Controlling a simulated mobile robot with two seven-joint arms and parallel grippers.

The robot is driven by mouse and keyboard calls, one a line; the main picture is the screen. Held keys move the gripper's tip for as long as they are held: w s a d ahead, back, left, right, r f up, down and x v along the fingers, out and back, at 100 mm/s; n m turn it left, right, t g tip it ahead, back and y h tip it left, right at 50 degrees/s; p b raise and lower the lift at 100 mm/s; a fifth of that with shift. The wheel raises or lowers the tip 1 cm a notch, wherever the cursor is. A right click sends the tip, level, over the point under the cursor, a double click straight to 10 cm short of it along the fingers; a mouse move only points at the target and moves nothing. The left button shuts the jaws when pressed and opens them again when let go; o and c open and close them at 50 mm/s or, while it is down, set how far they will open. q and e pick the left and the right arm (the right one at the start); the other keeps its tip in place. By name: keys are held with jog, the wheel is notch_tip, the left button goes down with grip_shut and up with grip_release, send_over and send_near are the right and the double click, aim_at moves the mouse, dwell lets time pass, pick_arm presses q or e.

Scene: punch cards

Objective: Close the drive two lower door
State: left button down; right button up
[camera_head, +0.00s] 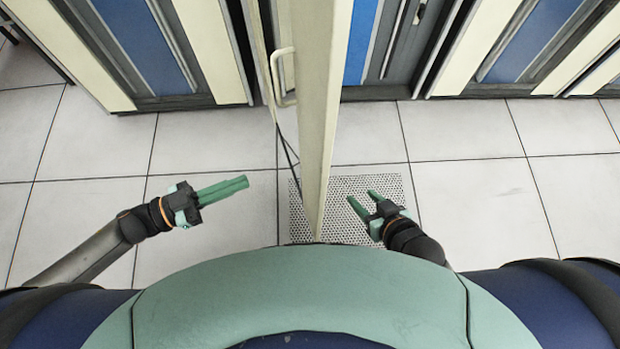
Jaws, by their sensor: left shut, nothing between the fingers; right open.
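An open cream door (325,90) stands edge-on in the middle of the head view, swung out from the cabinets toward my body. A pale handle (284,78) sits on its left side. I cannot tell from this view whether this is the drive two lower door. My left gripper (246,181) is shut and empty, to the left of the door and apart from it. My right gripper (363,199) is open and empty, just right of the door's near end. I cannot tell whether it touches the door.
A row of cabinets with cream and blue panels (145,45) runs along the back, on both sides of the door. A perforated floor tile (345,225) lies below the door. Thin dark cables hang left of the door. The tiled floor (480,200) is clear at left and right.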

pick_arm(q)
jog(key=g, duration=0.1)
send_near(315, 167)
jog(key=shift+m+h, duration=0.3)
jog(key=shift+m, duration=0.1)
jog(key=x, duration=0.6)
jog(key=shift+w+d+f, duration=0.35)
jog(key=shift+f, duration=0.05)
jog(key=shift+d, duration=0.1)
